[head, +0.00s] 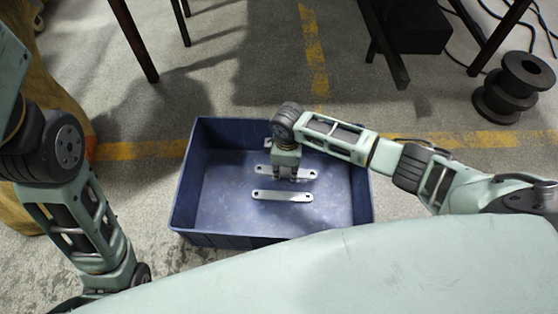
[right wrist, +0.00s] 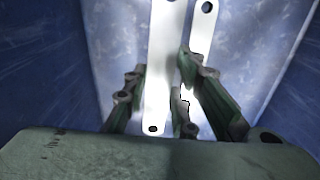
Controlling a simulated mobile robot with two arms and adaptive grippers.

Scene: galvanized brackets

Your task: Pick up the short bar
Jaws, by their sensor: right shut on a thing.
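A blue crate (head: 185,205) on the floor holds flat, pale metal bars with holes at their ends. My right gripper (head: 286,178) reaches down into the crate, shut on the far bar (head: 305,174). In the right wrist view this bar (right wrist: 163,60) runs between the fingers of my right gripper (right wrist: 160,95). A second bar (head: 283,195) lies nearer on the crate floor, apart from the fingers; a bar beside the right finger (right wrist: 207,25) also shows in the right wrist view. The two look close in length, so I cannot tell which is shorter. My left gripper is out of view.
A small pale piece (head: 267,142) shows near the far wall, partly hidden by my wrist. A black spool (head: 514,88) stands on the floor at right. Dark table legs (head: 135,42) are behind.

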